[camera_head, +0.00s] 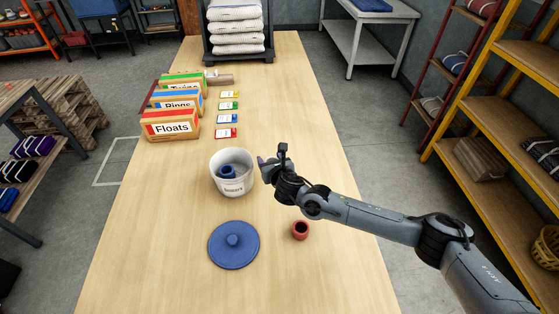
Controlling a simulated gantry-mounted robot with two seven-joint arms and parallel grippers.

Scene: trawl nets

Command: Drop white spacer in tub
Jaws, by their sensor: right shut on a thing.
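A white tub (232,187) stands open on the wooden table, with a blue spacer (228,172) inside it. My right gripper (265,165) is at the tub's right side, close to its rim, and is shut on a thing. The held thing is mostly hidden by the fingers and its colour is hard to tell; no white spacer shows elsewhere on the table. A red spacer (300,230) stands on the table at the tub's lower right. My left gripper is not in view.
A round blue lid (234,252) with a knob lies in front of the tub. Label boxes (170,128) and several coloured cards (227,133) lie beyond the tub. A rack of white nets (238,30) stands at the far end. The table's front right is clear.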

